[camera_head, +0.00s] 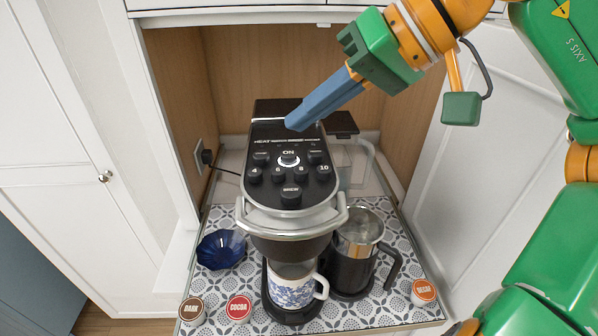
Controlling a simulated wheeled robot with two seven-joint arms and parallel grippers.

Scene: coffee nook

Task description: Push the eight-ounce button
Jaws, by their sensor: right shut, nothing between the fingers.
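The black coffee machine (268,215) stands in the cabinet nook with its control panel facing up toward me. The eight-ounce button (301,172), marked 8, is in the row with 4, 6 and 10, below the ON button (288,159) and above the BREW button (291,194). My right gripper (296,121) comes in from the upper right, shut and empty, its blue fingers together. Its tips show over the upper part of the panel, above the buttons in the picture; the height gap is hard to tell. The eight-ounce button is in plain view. My left gripper is not in view.
A blue-patterned mug (291,288) stands under the machine's spout. A frother jug (352,258) stands to its right, a blue glass bowl (221,249) to its left. Pods marked DARK (192,311), COCOA (238,308) and DECAF (423,291) lie near the front of the patterned mat.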

